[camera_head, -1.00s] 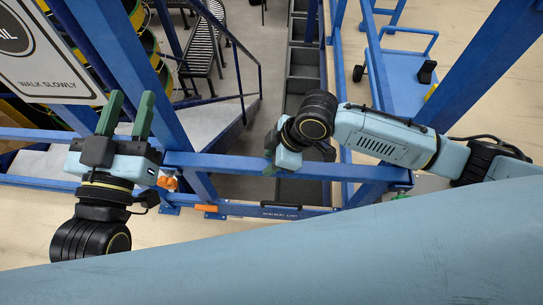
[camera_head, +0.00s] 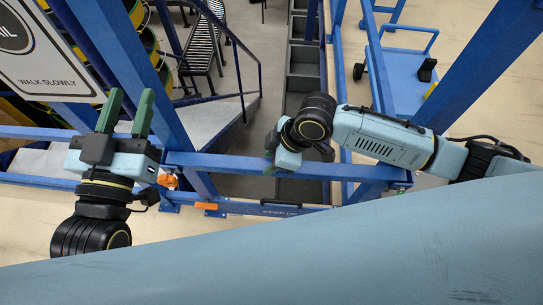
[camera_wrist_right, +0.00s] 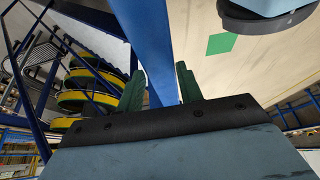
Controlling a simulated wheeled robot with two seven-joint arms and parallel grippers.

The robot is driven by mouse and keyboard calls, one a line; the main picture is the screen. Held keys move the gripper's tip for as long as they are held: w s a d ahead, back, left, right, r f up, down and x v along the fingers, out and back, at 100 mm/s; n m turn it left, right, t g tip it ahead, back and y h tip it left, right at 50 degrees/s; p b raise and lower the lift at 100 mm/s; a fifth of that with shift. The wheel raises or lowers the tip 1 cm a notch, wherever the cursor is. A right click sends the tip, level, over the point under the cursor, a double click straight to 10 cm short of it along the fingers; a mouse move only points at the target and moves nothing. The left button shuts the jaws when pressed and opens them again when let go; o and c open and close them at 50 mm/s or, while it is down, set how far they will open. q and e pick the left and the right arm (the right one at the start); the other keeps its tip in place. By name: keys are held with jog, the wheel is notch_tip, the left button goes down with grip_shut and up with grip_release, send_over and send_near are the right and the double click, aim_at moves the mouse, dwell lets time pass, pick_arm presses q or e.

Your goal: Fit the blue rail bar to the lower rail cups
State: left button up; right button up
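The blue rail bar (camera_head: 235,166) runs across the middle of the head view, in front of the blue posts. My right gripper (camera_head: 271,160) is at the bar, its fingers mostly hidden by the wrist. In the right wrist view, the green fingers of this gripper (camera_wrist_right: 160,88) stand on both sides of the bar (camera_wrist_right: 152,40), which fills the gap; it looks shut on it. My left gripper (camera_head: 127,113) is open and empty, fingers pointing away, left of the bar. I cannot make out the lower rail cups clearly; whether the bar touches them is not visible.
A lower blue rail (camera_head: 255,210) with lettering and an orange piece (camera_head: 210,206) lies below the bar. Blue posts (camera_head: 125,65) rise at both sides. A sign (camera_head: 48,50) hangs upper left. A blue cart (camera_head: 405,75) stands at the right.

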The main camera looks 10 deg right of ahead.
jog(key=o, duration=0.5)
jog(key=shift+o, duration=0.2)
jog(key=shift+s+f, duration=0.1)
jog(key=p+v, duration=0.5)
jog(key=v, duration=0.8)
jog(key=shift+r+p, duration=0.3)
jog(key=shift+p, duration=0.1)
